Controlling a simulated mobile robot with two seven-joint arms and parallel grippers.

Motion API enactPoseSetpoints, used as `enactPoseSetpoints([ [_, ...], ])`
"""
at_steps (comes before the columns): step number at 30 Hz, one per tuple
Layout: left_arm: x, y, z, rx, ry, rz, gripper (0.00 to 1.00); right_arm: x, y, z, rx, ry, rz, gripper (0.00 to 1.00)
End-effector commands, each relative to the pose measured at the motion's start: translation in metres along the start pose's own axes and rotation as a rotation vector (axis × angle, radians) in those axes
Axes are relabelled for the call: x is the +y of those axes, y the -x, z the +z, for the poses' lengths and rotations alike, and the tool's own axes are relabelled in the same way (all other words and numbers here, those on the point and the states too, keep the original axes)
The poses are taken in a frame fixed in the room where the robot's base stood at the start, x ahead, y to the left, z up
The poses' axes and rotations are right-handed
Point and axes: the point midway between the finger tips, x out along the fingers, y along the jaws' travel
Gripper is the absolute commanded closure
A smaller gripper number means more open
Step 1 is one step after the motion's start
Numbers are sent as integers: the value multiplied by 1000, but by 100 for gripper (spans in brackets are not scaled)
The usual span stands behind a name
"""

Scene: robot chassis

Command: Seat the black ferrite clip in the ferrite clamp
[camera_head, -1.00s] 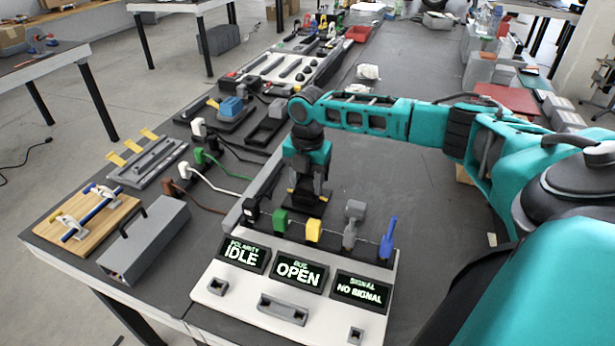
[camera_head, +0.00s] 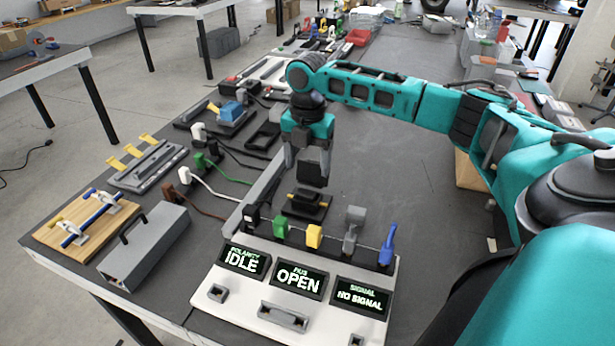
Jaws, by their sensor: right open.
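A low dark fixture (camera_head: 303,211), which looks like the ferrite clamp, stands behind the white panel. A black piece with a yellow band (camera_head: 309,197), which looks like the black ferrite clip, lies on it. At this size I cannot tell clip from clamp for certain, nor how deep the clip sits. My right gripper (camera_head: 307,172) points down just above this piece, apart from it. Its fingers are spread, with a dark block between them that looks like part of the gripper. My left gripper is not in view.
The white panel (camera_head: 240,312) with lit displays stands in front, with coloured plugs (camera_head: 314,236) along its back edge. A grey box (camera_head: 145,245), a wooden board (camera_head: 60,235) and cables lie to the left. The dark tabletop (camera_head: 385,165) right of the gripper is clear.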

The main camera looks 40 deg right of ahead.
Motion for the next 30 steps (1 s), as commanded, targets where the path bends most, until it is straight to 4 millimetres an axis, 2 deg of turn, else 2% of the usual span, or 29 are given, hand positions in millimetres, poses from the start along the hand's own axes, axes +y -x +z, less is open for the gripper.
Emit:
enactPoseSetpoints([
  [1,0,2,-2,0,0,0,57,1,13,0,-2,0,4,29],
  [3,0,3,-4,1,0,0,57,1,25,0,-2,0,5,29],
  [9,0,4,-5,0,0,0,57,1,44,0,-2,0,4,29],
  [30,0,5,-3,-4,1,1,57,1,47,0,-2,0,5,29],
])
